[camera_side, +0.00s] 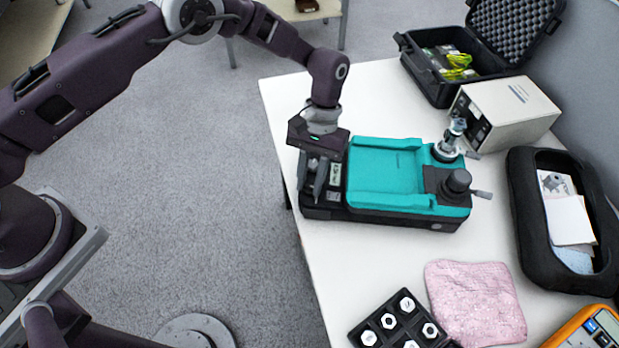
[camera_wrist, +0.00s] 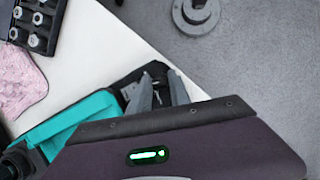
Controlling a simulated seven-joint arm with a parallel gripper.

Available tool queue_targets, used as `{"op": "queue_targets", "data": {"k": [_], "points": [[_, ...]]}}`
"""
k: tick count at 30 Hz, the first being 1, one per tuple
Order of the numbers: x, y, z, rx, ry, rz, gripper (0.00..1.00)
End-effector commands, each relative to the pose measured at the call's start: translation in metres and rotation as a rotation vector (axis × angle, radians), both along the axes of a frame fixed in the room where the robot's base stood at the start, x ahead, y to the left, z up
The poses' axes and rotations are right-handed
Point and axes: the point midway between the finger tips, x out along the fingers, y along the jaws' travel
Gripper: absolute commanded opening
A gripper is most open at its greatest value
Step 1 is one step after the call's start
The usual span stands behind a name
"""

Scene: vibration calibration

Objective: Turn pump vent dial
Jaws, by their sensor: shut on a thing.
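The pump (camera_side: 385,172) is a teal and black unit lying on the white table, with a small display (camera_side: 335,174) at its left end. It also shows in the wrist view as a teal body (camera_wrist: 75,122) partly behind my wrist. My gripper (camera_side: 314,190) points down at the pump's black left end, beside the display. In the wrist view its two grey fingers (camera_wrist: 158,80) reach over that black end. They are shut on a small dark part there, which fits the vent dial. The fingers mostly hide it, so its angle cannot be read.
A black knob with a lever (camera_side: 457,182) and a metal fitting (camera_side: 448,145) stand on the pump's right end. A beige box (camera_side: 505,112), open black case (camera_side: 450,85), black pouch (camera_side: 525,200), pink cloth (camera_side: 475,300) and hex-part tray (camera_side: 375,328) surround it.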

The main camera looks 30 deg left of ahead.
Motion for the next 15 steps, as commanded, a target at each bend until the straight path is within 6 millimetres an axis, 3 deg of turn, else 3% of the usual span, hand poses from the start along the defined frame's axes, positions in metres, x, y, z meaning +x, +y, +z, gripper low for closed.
{"op": "queue_targets", "data": {"k": [15], "points": [[0.0003,-0.0022,0.0000,0.001,-0.001,-0.400,0.00]]}}
